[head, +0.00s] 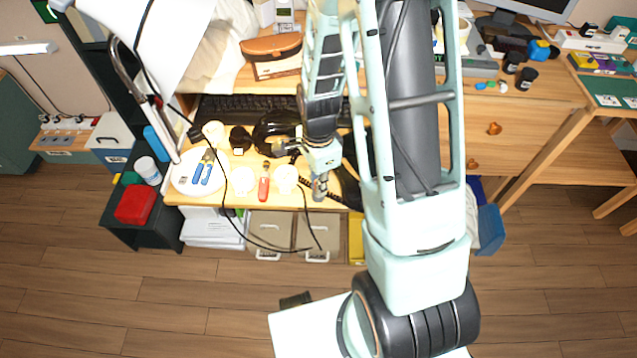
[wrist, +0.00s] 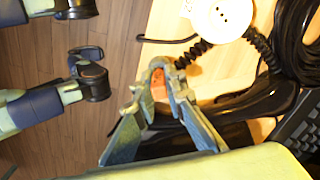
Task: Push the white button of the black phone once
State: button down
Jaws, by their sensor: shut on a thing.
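My gripper (head: 319,190) is over the front part of the desk, near its front edge. In the wrist view its fingers (wrist: 160,76) are closed around a small orange-red piece (wrist: 158,84). I cannot tell what this piece belongs to. A glossy black phone-like body (head: 275,132) lies behind and left of my gripper in the head view. Part of glossy black shapes (wrist: 297,35) shows at the wrist view's upper right. A coiled black cord (wrist: 194,51) runs close to the fingertips. My arm covers part of this area. I cannot make out the white button for certain.
White round discs (head: 286,178), a red-handled tool (head: 264,183) and blue pliers (head: 203,171) on a plate lie left of my gripper. A black keyboard (head: 235,107) is behind. Loose black cables hang over the desk front. The floor (head: 170,290) in front is open.

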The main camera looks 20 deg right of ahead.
jog(key=c, duration=1.9)
grip_release()
notch_tip(320, 180, up, 12)
